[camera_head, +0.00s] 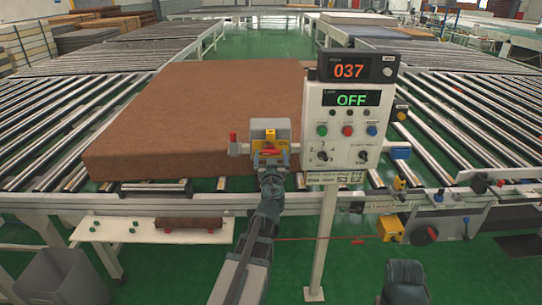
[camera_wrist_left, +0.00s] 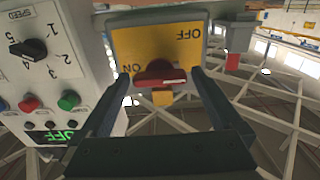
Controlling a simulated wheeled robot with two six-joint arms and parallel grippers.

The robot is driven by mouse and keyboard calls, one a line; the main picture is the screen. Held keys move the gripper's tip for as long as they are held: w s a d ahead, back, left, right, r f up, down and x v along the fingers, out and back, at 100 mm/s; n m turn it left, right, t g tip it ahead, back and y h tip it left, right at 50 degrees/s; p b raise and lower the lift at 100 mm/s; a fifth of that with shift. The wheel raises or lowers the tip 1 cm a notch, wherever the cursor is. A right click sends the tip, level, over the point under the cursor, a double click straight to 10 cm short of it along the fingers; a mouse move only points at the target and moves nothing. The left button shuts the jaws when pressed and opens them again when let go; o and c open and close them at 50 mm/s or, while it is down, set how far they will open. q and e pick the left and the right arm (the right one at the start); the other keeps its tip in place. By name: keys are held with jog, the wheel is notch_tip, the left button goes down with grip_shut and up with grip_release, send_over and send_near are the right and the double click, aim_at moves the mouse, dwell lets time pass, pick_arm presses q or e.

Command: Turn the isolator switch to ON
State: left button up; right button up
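The isolator switch (camera_head: 268,130) is a grey box with a yellow face at the front edge of the rollers, left of the control panel. In the left wrist view its yellow plate (camera_wrist_left: 145,45) appears upside down, with OFF at upper right and ON at lower left. Its red handle (camera_wrist_left: 160,76) lies roughly crosswise there. My left gripper (camera_head: 270,160) is in front of the switch. In the left wrist view its fingers (camera_wrist_left: 160,84) are spread, one on each side of the handle, with visible gaps; contact is not clear.
The control panel (camera_head: 342,128) stands close on the right, with a display (camera_head: 351,99) reading OFF and another (camera_head: 348,70) reading 037. A brown mattress (camera_head: 190,120) lies on the rollers behind the switch. A low white shelf (camera_head: 150,232) is at lower left.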

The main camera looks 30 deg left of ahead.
pick_arm(q)
jog(key=c, duration=1.2)
jog(key=shift+o, duration=0.2)
jog(key=m, duration=0.4)
jog(key=shift+m, duration=0.4)
jog(key=m, duration=0.4)
jog(key=shift+m, duration=0.3)
jog(key=m, duration=0.4)
jog(key=shift+m, duration=2.3)
